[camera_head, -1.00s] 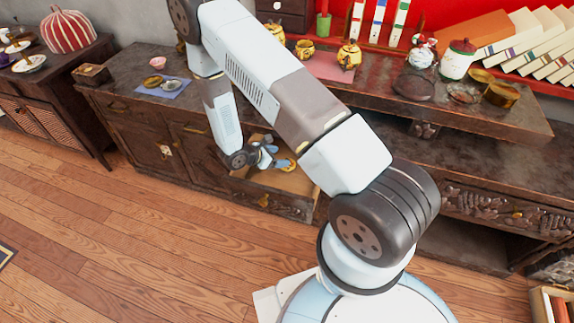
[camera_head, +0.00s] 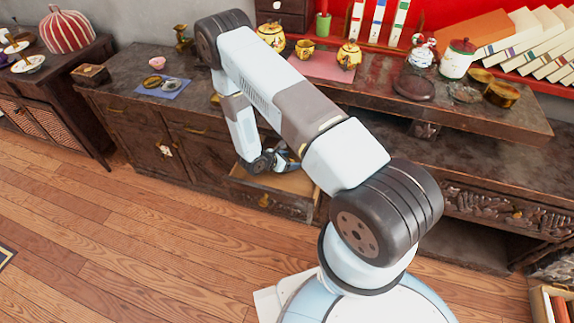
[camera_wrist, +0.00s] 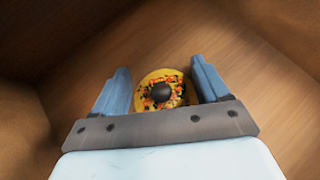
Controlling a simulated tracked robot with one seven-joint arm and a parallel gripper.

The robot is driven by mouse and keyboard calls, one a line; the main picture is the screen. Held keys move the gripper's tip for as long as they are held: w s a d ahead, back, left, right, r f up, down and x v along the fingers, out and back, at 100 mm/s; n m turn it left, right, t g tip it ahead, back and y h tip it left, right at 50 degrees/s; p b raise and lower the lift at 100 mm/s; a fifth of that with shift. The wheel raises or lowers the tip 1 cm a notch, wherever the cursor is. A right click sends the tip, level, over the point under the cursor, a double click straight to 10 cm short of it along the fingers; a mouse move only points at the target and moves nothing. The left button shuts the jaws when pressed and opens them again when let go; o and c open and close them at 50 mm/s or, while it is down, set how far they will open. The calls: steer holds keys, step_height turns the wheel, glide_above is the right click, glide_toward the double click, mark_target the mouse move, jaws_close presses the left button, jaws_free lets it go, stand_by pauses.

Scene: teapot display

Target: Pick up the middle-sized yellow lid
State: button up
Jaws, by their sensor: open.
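The yellow lid (camera_wrist: 163,92) lies inside the open drawer in the wrist view. It is round, with an orange and dark pattern and a black knob in the middle. My gripper (camera_wrist: 161,85) is open, with one blue finger on each side of the lid. Whether the fingers touch it cannot be told. In the head view my gripper (camera_head: 284,164) reaches down into the drawer (camera_head: 275,203), and the lid is hidden there.
The drawer's wooden walls (camera_wrist: 20,125) stand close around my gripper. Above, yellow teapots (camera_head: 348,56) stand on a pink mat (camera_head: 325,68) on the cabinet. A blue mat (camera_head: 163,88) with small items lies to the left.

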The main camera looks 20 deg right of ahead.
steer(key=shift+w+d+f, duration=0.1)
steer(key=shift+d+f, duration=0.1)
steer(key=shift+d, duration=0.05)
jaws_close()
stand_by(0.5)
